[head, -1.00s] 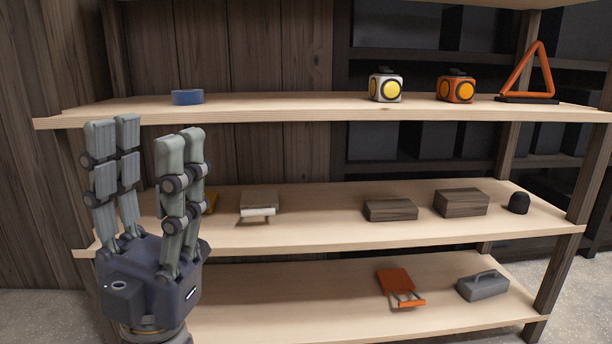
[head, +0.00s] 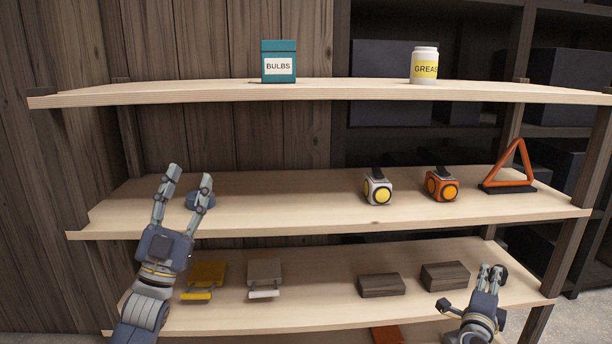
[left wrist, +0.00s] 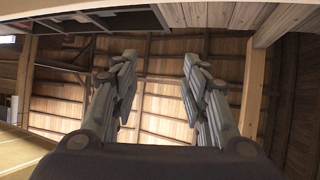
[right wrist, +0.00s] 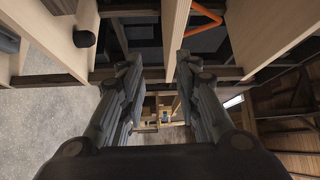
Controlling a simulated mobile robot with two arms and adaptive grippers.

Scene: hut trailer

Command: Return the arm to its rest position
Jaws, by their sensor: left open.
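My left gripper (head: 187,178) is raised in front of the left end of the middle visible shelf in the head view. Its fingers are spread and empty, and the left wrist view (left wrist: 155,75) shows the same gap with roof beams beyond. A blue round thing (head: 207,202) on that shelf is partly hidden behind its fingers. My right gripper (head: 490,270) is at the lower right of the head view, in front of the lower shelf's right end. In the right wrist view (right wrist: 155,75) its fingers are apart with nothing between them.
The top shelf (head: 340,92) holds a teal BULBS box (head: 278,65) and a GREASE jar (head: 424,66). The middle shelf holds a white lamp (head: 377,188), an orange lamp (head: 441,186) and an orange triangle (head: 511,165). Wooden blocks (head: 381,285) lie on the lower shelf near my right gripper.

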